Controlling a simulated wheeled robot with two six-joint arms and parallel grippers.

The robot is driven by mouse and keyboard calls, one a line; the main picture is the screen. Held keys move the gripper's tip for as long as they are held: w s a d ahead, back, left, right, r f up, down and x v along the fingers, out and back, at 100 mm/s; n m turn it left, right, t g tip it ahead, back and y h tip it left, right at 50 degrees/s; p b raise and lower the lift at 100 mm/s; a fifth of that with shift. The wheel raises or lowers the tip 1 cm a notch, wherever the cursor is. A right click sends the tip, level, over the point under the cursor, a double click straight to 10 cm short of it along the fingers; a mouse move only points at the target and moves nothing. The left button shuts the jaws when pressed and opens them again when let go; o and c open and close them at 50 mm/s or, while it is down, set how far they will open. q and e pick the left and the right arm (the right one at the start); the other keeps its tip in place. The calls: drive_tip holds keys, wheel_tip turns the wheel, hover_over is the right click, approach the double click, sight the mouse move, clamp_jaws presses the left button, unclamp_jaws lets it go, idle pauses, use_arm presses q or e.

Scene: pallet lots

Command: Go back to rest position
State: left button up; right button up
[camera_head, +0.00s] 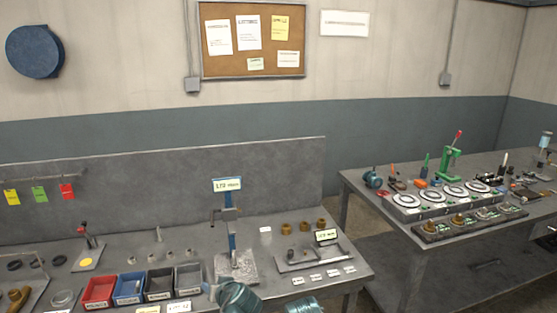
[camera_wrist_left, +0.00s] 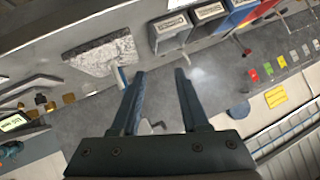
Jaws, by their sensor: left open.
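My left gripper (camera_wrist_left: 160,80) shows in the left wrist view with its two dark fingers spread apart and nothing between them. It hangs over the grey workbench, which fills the background there upside down. My right gripper is in neither view.
The near workbench (camera_head: 215,262) holds red (camera_head: 98,291), blue (camera_head: 130,288) and dark bins, a blue press stand (camera_head: 232,240) and brass parts (camera_head: 303,227). A second bench (camera_head: 365,205) at right carries dial stations (camera_head: 442,198) and a green press (camera_head: 449,162). Floor shows between the benches.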

use_arm(q)
drive_tip(key=s+d+f+m+g+h+p, duration=0.1)
drive_tip(key=s+d+f+m+g+h, duration=0.1)
drive_tip(key=s+d, duration=0.5)
drive_tip(key=s+d+f+m+g+h+p, duration=0.1)
drive_tip(key=s+d+f+m+g+h, duration=0.2)
drive_tip(key=s+d+g, duration=0.4)
drive_tip(key=s+f+m, duration=0.1)
drive_tip(key=s+f, duration=0.1)
drive_tip(key=s, duration=0.2)
drive_tip(key=shift+m+h, duration=0.3)
